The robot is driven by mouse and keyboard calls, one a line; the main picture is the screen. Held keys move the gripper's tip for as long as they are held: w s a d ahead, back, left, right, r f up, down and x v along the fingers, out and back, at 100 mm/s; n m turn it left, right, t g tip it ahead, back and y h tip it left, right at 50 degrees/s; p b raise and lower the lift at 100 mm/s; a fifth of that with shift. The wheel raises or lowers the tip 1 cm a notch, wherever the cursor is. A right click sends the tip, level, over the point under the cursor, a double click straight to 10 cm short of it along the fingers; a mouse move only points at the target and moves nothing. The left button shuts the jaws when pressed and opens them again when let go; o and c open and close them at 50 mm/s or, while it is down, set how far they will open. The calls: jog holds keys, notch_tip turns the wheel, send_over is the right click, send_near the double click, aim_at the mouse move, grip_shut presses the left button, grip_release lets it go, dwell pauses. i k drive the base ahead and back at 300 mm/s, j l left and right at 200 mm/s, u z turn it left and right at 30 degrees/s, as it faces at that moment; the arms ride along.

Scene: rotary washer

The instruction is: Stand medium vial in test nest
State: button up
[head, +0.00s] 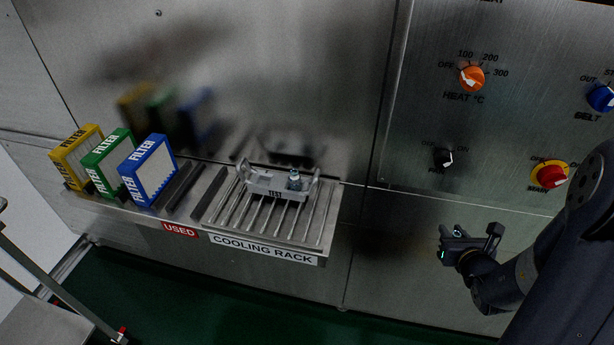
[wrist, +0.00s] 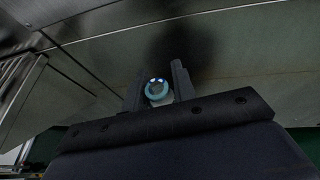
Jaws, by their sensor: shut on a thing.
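My gripper (head: 458,238) is at the right in the head view, in front of the steel panel and well right of the rack. In the wrist view my gripper (wrist: 157,84) is shut on a vial (wrist: 157,90), seen end-on with a teal-blue rim between the two dark fingers. Its size and tilt are hard to tell. The grey test nest (head: 262,187), marked TEST, sits on the cooling rack. Another small vial with a bluish top (head: 294,176) stands at the nest's right side. The nest's other places are too small to make out.
The slatted cooling rack (head: 318,226) juts from the steel wall. Yellow (head: 72,160), green (head: 102,163) and blue (head: 138,176) filters stand at its left. Control knobs, including an orange heat knob (head: 471,77), are on the panel above my gripper. Space between gripper and rack looks clear.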

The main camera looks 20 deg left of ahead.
aim_at(264, 184)
jog(key=j+z, duration=0.35)
jog(key=k+j+z, duration=0.15)
jog(key=j+z, duration=0.15)
jog(key=k+j+z, duration=0.15)
jog(key=j+z, duration=0.2)
jog(key=k+j+z, duration=0.2)
jog(key=z, duration=0.15)
jog(key=j, duration=0.15)
